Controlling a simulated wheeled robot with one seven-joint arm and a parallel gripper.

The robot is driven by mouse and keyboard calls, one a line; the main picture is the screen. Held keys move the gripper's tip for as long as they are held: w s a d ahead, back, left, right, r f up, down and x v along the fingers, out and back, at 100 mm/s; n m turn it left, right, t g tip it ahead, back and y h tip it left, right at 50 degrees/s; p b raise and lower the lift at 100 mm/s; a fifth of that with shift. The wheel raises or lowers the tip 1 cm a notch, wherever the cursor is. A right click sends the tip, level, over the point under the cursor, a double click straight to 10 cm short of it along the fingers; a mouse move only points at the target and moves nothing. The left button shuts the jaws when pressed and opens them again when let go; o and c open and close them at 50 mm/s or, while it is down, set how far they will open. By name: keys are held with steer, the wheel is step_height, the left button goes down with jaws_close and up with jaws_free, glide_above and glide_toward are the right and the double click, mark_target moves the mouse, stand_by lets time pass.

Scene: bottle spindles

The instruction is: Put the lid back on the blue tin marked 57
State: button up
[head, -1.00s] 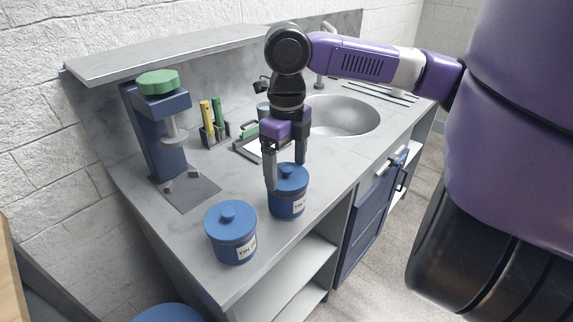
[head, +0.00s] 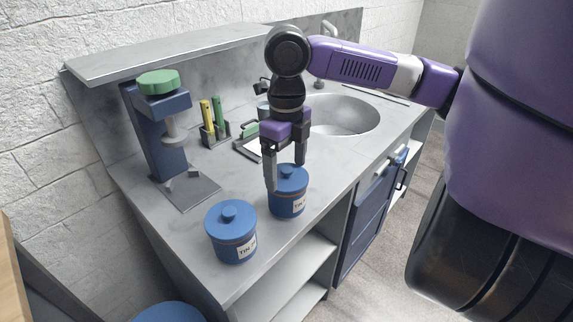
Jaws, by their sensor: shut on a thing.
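Two blue tins with blue knobbed lids stand on the grey counter. The back tin (head: 289,205) has its lid (head: 292,174) on top, and my gripper (head: 285,176) is shut on this lid, one finger on each side. The lid looks level and at the tin's mouth; I cannot tell if it is fully seated. The front tin (head: 233,246) stands nearer, with its own lid (head: 230,213) on. Both labels begin with "TIN", but their numbers are too small or cut off to read, so I cannot tell which is 57.
A blue press-like stand with a green top (head: 158,82) is at the left. A holder with yellow and green sticks (head: 214,128) stands behind the tins. The sink (head: 340,115) is at the back right. The counter's front edge (head: 310,222) runs close beside the tins.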

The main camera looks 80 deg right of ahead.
steer(key=o, duration=1.1)
steer(key=shift+o, duration=0.2)
steer(key=shift+r+p, duration=3.1)
steer(key=shift+r, duration=0.45)
jaws_close()
